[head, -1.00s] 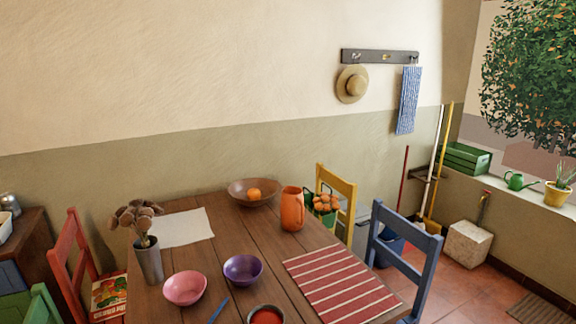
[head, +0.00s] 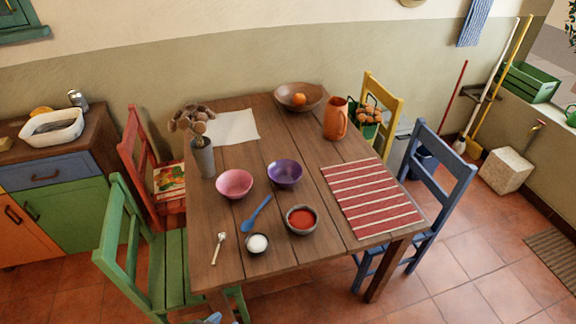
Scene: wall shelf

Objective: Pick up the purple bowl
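The purple bowl (head: 285,174) stands upright on the wooden table (head: 290,132), near its middle. It looks empty. A pink bowl (head: 234,184) stands just left of it, and a bowl of red contents (head: 301,219) stands in front of it. Neither of my grippers can be made out in the head view. A small grey-blue shape shows at the bottom edge, too cut off to identify.
A blue spoon (head: 256,214), a small bowl of white contents (head: 257,243) and a striped mat (head: 371,197) lie nearby. A vase (head: 203,157), brown bowl (head: 299,97) and orange pitcher (head: 335,119) stand farther back. Green (head: 150,250), red, yellow and blue (head: 433,180) chairs surround the table.

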